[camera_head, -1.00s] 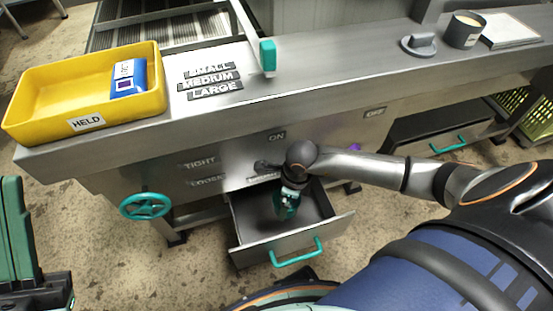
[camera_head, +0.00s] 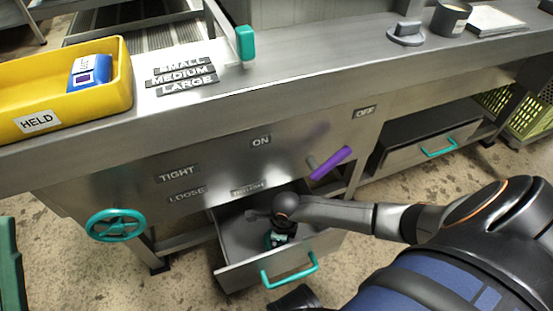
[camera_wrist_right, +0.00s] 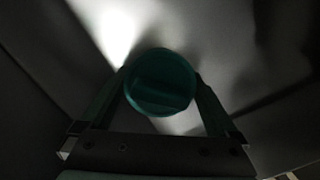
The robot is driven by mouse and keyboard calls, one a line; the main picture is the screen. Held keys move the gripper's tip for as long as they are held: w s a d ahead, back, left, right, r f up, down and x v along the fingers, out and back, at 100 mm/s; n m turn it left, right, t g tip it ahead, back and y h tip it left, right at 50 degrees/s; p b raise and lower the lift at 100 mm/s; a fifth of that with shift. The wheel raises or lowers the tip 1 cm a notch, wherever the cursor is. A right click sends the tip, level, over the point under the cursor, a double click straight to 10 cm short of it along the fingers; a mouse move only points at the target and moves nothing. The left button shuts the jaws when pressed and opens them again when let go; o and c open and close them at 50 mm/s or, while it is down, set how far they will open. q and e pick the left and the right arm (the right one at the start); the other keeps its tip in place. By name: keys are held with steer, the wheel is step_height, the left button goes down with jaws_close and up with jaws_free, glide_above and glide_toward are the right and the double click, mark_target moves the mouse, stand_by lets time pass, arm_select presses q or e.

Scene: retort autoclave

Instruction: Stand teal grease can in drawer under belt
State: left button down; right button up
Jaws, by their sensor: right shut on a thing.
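The teal grease can shows in the right wrist view as a round teal lid (camera_wrist_right: 160,82) facing the camera, between the two fingers. My right gripper (camera_head: 279,240) is shut on it and points down inside the open drawer (camera_head: 234,273) under the belt bench. In the head view the gripper and arm mostly hide the can, with only a little teal visible low in the drawer. I cannot tell whether its base touches the drawer floor. The drawer has a teal handle (camera_head: 289,271) at its front. My left gripper is not in view.
A purple lever (camera_head: 331,163) sticks out of the bench front right of the drawer. A teal handwheel (camera_head: 117,225) is at left. A yellow tray (camera_head: 90,111) marked HELD and a dark cup (camera_head: 451,19) stand on the bench. Another drawer (camera_head: 430,147) is at right.

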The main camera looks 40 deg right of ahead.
steer(key=shift+r, duration=0.15)
steer(key=shift+w, duration=0.1)
steer(key=o, duration=1.2)
steer(key=shift+f, duration=0.2)
steer(key=r+p, duration=0.2)
steer(key=r, duration=0.1)
steer(key=r+p, duration=0.1)
steer(key=r, duration=0.3)
steer(key=s+d+r+p, duration=0.1)
steer(key=r+p, duration=0.1)
steer(key=r, duration=0.2)
steer(key=shift+p, duration=0.35)
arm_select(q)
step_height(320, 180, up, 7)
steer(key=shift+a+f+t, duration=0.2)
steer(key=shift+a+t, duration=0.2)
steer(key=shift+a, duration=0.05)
arm_select(e)
steer(key=shift+r, duration=0.65)
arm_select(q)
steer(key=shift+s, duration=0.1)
